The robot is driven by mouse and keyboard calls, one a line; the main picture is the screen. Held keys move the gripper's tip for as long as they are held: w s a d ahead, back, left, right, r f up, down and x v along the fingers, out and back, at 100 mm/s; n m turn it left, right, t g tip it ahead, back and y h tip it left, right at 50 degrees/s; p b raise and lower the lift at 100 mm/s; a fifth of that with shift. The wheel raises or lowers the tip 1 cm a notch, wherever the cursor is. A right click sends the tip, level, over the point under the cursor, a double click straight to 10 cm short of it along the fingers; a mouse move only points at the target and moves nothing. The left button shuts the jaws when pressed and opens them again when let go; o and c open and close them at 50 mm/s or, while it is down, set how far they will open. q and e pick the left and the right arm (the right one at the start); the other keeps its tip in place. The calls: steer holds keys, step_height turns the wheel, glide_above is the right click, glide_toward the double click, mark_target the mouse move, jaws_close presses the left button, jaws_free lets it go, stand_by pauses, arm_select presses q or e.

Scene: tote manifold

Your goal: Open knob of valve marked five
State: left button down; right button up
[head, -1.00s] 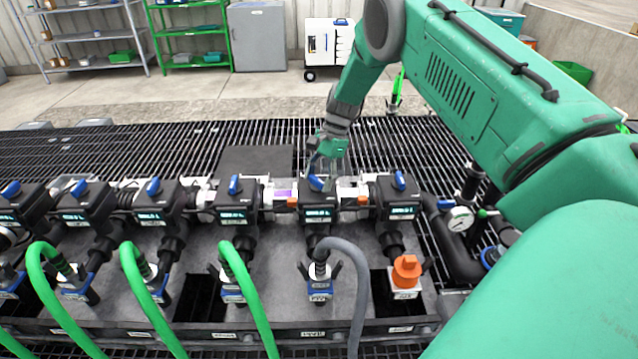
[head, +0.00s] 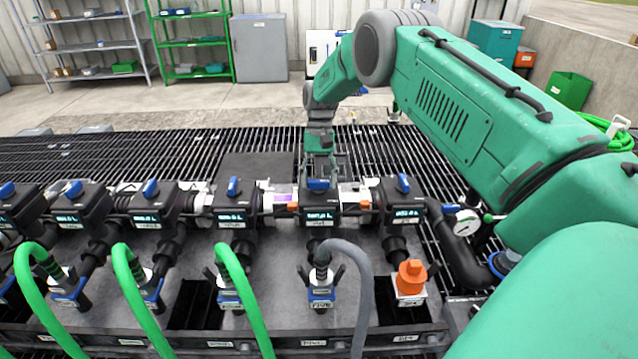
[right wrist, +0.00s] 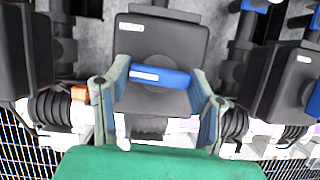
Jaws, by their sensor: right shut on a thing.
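The valve under my right gripper is a dark box (head: 317,203) with a lit display and a blue knob (head: 318,184) on top; its marking is too small to read. In the right wrist view the blue knob (right wrist: 158,76) lies across, slightly tilted, between the two fingers. My right gripper (head: 320,175) points down onto this knob and is shut on it. In the right wrist view the gripper (right wrist: 160,95) has a finger at each end of the knob. My left gripper is not in view.
Similar valves stand in a row, one at the right (head: 402,207) and several to the left (head: 235,207). Green hoses (head: 245,300) and a grey hose (head: 358,290) rise in front. An orange cap (head: 411,277) and a pressure gauge (head: 468,223) are at the right.

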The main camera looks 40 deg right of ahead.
steer(key=shift+w+r+n, duration=0.2)
steer(key=shift+n, duration=0.3)
steer(key=o, duration=1.2)
steer(key=shift+c, duration=0.2)
steer(key=shift+s, duration=0.1)
steer(key=v, duration=1.2)
steer(key=shift+w, duration=0.2)
steer(key=shift+a+f, duration=0.1)
steer(key=shift+a, duration=0.05)
